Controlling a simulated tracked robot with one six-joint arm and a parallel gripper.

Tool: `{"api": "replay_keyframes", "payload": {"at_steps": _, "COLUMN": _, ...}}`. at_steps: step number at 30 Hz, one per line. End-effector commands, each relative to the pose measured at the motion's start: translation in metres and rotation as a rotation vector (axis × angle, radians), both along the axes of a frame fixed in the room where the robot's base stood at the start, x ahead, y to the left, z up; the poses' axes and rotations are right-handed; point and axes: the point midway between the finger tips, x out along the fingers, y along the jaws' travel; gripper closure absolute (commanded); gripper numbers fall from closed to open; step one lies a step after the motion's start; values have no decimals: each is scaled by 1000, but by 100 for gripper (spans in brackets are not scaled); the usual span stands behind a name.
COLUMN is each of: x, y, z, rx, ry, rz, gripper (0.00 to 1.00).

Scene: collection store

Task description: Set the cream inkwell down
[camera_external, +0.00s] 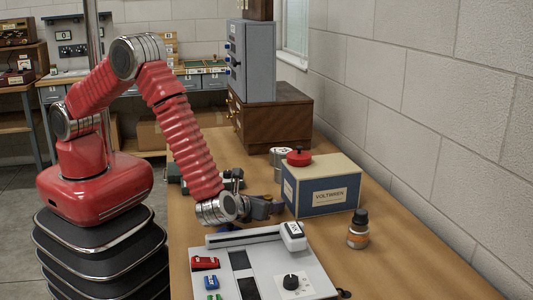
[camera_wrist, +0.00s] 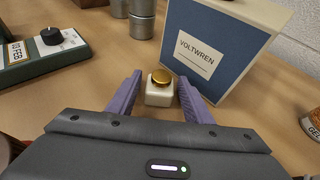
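The cream inkwell (camera_wrist: 159,97), a small squarish pot with a gold cap, stands upright on the wooden table in the wrist view. It sits between the two purple fingers of my gripper (camera_wrist: 159,77), with a narrow gap showing on each side. My gripper is open around it. In the external view my gripper (camera_external: 270,208) is low over the table, just left of the Voltwren box. I cannot make out the inkwell there; it is hidden by my gripper or the box.
The blue and cream Voltwren box (camera_external: 320,190) stands close beside my gripper, with a red-topped item (camera_external: 299,157) on it. A brown bottle (camera_external: 358,230) is to the right. A grey panel device (camera_external: 265,270) lies in front. Metal tins (camera_wrist: 142,20) stand behind.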

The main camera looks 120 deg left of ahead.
Motion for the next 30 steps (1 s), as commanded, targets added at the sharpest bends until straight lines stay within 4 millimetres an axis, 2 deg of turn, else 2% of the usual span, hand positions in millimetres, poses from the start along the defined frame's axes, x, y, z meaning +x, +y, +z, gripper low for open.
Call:
{"api": "replay_keyframes", "payload": {"at_steps": 10, "x": 0, "y": 0, "z": 2, "rx": 0, "ry": -1, "rz": 0, "gripper": 50}}
{"api": "replay_keyframes", "payload": {"at_steps": 14, "x": 1, "y": -8, "z": 5, "rx": 0, "ry": -2, "rz": -1, "gripper": 50}}
{"api": "replay_keyframes", "payload": {"at_steps": 20, "x": 1, "y": -33, "z": 15, "rx": 0, "ry": -2, "rz": -3, "gripper": 50}}
{"api": "replay_keyframes", "payload": {"at_steps": 30, "x": 1, "y": -87, "z": 37, "rx": -1, "ry": -2, "rz": -2, "gripper": 50}}
